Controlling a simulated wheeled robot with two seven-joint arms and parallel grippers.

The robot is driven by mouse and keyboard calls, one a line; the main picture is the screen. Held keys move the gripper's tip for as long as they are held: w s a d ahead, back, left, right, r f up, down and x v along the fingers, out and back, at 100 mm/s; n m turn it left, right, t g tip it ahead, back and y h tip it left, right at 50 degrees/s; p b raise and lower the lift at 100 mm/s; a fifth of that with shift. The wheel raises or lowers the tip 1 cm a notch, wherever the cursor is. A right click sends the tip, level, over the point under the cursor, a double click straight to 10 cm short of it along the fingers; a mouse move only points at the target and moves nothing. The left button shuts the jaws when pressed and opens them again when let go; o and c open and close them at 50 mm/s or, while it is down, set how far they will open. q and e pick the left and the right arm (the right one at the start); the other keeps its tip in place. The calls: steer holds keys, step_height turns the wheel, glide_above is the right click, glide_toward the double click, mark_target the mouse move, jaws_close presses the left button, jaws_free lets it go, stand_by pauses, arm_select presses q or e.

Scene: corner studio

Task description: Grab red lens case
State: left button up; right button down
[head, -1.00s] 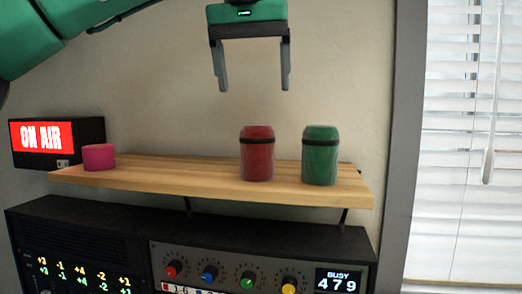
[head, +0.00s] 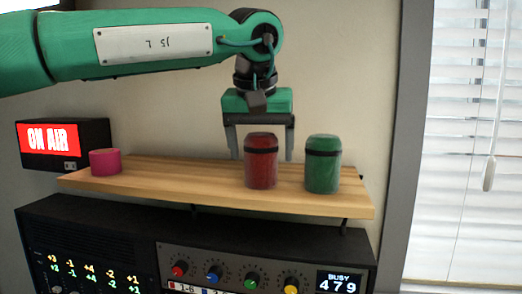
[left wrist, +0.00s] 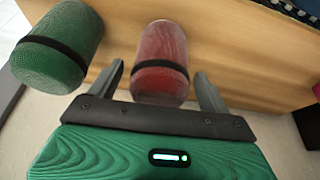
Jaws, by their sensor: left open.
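The red lens case (head: 261,165) is an upright cylinder with a black band, standing on the wooden shelf (head: 150,180). It also shows in the left wrist view (left wrist: 161,50). My left gripper (head: 261,156) points down with its fingers spread, one on each side of the red case. In the left wrist view the open fingers (left wrist: 163,82) flank the case with gaps, not closed on it. My right gripper is in neither view.
A similar green case (head: 322,164) stands close to the right of the red one. A pink cylinder (head: 105,162) sits at the shelf's left end, near the ON AIR sign (head: 62,143). A control panel (head: 225,268) with knobs lies below the shelf.

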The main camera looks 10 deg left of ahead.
arm_select(q)
steer(key=shift+x, duration=0.95)
steer(key=shift+r, duration=0.1)
steer(key=c, duration=1.3)
steer(key=shift+o, duration=0.2)
steer(key=shift+r, duration=0.55)
step_height(320, 180, up, 10)
steer(key=shift+b, duration=1)
step_height(320, 180, up, 9)
steer(key=p, duration=0.1)
